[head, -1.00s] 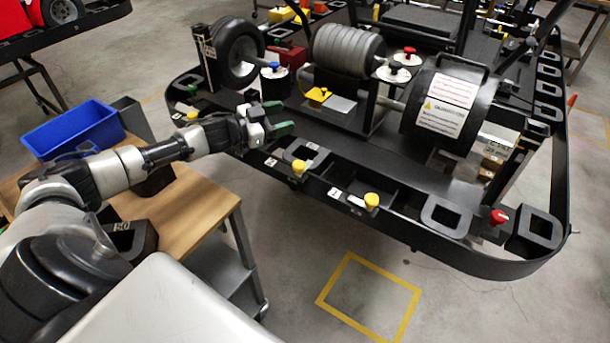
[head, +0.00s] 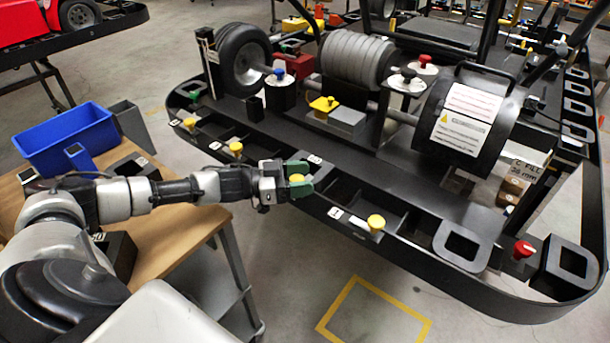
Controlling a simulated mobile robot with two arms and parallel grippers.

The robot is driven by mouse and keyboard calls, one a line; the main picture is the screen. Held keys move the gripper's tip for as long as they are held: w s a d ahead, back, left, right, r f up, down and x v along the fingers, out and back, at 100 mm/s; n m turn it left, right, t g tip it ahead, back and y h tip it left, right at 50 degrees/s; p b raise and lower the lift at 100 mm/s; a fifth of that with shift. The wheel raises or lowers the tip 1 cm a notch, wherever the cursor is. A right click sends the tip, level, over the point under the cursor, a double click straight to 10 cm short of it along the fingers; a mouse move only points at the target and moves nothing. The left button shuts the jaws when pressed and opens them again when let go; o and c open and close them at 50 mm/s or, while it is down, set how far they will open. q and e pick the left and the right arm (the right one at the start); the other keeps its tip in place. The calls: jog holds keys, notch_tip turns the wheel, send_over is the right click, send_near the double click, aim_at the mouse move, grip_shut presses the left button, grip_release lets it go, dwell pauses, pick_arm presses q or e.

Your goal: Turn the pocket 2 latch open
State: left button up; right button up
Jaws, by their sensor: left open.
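The kart's black front rail carries a row of yellow latch knobs with small white number labels too small to read surely. One yellow latch knob (head: 296,179) sits between the green-tipped fingers of my left gripper (head: 301,180). The fingers are open, one on each side of the knob; I cannot tell whether they touch it. My right gripper is not in view.
A wooden table (head: 178,226) with a blue bin (head: 68,142) stands at the left under my arm. A red knob (head: 523,249) is at the rail's right. A black drum (head: 468,115) and a tyre (head: 245,60) stand behind. A yellow floor square (head: 375,315) is clear.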

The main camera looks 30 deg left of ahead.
pick_arm(q)
jog(key=shift+w+d, duration=0.25)
jog(key=shift+d, duration=0.05)
jog(key=c, duration=0.9)
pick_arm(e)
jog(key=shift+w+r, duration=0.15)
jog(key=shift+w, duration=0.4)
